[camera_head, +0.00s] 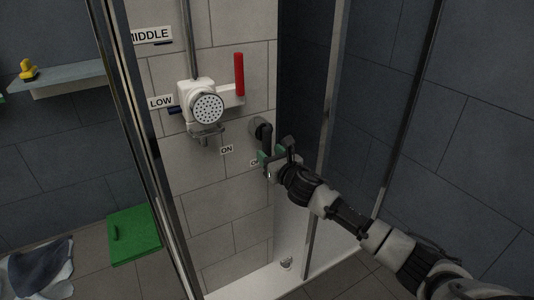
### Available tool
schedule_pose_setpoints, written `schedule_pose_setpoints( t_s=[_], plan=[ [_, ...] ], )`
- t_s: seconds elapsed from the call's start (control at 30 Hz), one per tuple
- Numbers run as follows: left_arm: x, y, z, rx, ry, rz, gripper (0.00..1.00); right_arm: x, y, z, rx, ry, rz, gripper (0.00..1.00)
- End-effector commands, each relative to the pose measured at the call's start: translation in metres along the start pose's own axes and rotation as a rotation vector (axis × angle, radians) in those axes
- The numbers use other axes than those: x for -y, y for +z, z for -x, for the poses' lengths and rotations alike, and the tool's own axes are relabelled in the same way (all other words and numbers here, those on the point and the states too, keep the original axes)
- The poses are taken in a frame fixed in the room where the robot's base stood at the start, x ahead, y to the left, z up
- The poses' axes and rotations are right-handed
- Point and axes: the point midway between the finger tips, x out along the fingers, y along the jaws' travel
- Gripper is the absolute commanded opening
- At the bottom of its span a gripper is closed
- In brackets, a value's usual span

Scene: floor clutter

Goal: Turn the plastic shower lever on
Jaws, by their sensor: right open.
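The shower lever (266,136) is a dark grey handle on a round grey base on the tiled wall. It hangs downward from the base. A second label (255,163) is below the lever, partly hidden by my gripper. My right gripper (274,155) is open, with green finger pads at the lever's lower end. The lever's end seems to lie between the fingers, but I cannot tell whether they touch it. My left gripper is not in view.
A white shower head (207,108) with a red handle (239,75) is on the wall, left of the lever. Metal door frames (328,120) stand at both sides of the cubicle. A green mat-like item (135,245) lies outside at left, near a crumpled towel (40,268).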

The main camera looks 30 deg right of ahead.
Motion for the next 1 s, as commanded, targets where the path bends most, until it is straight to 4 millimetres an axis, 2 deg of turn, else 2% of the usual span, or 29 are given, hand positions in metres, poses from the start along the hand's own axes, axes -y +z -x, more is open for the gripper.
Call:
schedule_pose_setpoints(
  t_s=[0.1, 0.2, 0.53, 0.87, 1.0],
  plan=[
    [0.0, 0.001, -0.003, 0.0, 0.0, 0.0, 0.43, 0.0, -0.001, -0.014, 0.001, -0.001, -0.002, 0.51],
    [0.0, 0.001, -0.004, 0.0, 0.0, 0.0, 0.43, 0.0, 0.0, -0.02, 0.0, -0.001, -0.001, 0.51],
    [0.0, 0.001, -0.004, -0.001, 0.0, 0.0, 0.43, 0.0, -0.001, -0.022, -0.001, 0.0, -0.001, 0.5],
    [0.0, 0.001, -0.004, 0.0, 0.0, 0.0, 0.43, 0.0, -0.001, -0.022, -0.001, 0.0, -0.001, 0.0],
    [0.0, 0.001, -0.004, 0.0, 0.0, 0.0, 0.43, 0.0, -0.001, -0.022, -0.001, 0.0, -0.001, 0.0]
  ],
)
